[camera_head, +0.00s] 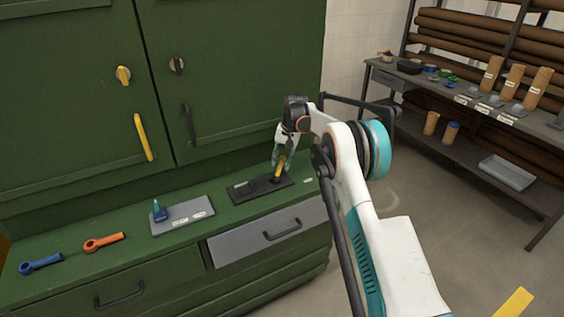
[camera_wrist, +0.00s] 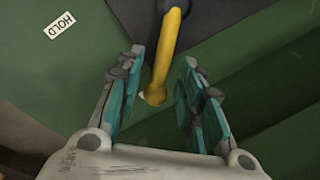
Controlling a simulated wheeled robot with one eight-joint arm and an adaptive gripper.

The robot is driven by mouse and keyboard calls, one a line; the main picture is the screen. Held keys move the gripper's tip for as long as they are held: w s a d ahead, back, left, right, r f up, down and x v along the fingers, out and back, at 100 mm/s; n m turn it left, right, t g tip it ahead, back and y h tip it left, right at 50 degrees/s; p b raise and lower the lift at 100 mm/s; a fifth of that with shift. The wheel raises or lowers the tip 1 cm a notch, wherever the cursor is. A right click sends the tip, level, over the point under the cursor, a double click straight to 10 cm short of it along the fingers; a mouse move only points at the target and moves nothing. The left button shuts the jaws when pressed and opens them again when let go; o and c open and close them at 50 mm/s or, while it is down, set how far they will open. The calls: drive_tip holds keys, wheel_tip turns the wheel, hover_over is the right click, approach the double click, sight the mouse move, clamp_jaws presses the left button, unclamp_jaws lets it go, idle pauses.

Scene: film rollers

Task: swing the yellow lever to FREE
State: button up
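The yellow lever (camera_head: 280,168) stands up from a dark base plate (camera_head: 251,191) on the green cabinet's ledge. In the wrist view the yellow lever (camera_wrist: 167,50) reaches from the dark plate (camera_wrist: 205,20) down between my fingers. My gripper (camera_head: 282,155) is at the lever from above. In the wrist view my gripper (camera_wrist: 155,92) is open, with one finger on each side of the lever's end and gaps between. A white HOLD label (camera_wrist: 59,25) lies on the green surface left of the lever. I see no readable FREE label.
Green doors with a yellow handle (camera_head: 144,137) rise behind. A shelf (camera_head: 480,110) stands at right.

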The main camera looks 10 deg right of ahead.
wheel_tip(320, 180, up, 11)
drive_tip(key=d, duration=0.2)
drive_tip(key=shift+s, duration=0.45)
drive_tip(key=shift+r, duration=0.1)
drive_tip(key=s+r+n+t, duration=0.1)
drive_tip(key=s+r+t, duration=0.1)
drive_tip(key=s+r, duration=0.95)
drive_tip(key=s+r+n+t+h, duration=0.1)
drive_tip(key=s+r, duration=0.7)
drive_tip(key=s, duration=0.5)
drive_tip(key=s+f+n+t, duration=0.1)
drive_tip(key=s+f, duration=0.2)
drive_tip(key=s, duration=0.6)
drive_tip(key=s+f+t, duration=0.1)
drive_tip(key=s+f, duration=0.2)
drive_tip(key=s, duration=0.6)
drive_tip(key=s+d+f+n+t+h, duration=0.1)
drive_tip(key=s+f, duration=0.2)
drive_tip(key=s, duration=0.7)
drive_tip(key=shift+n, duration=0.3)
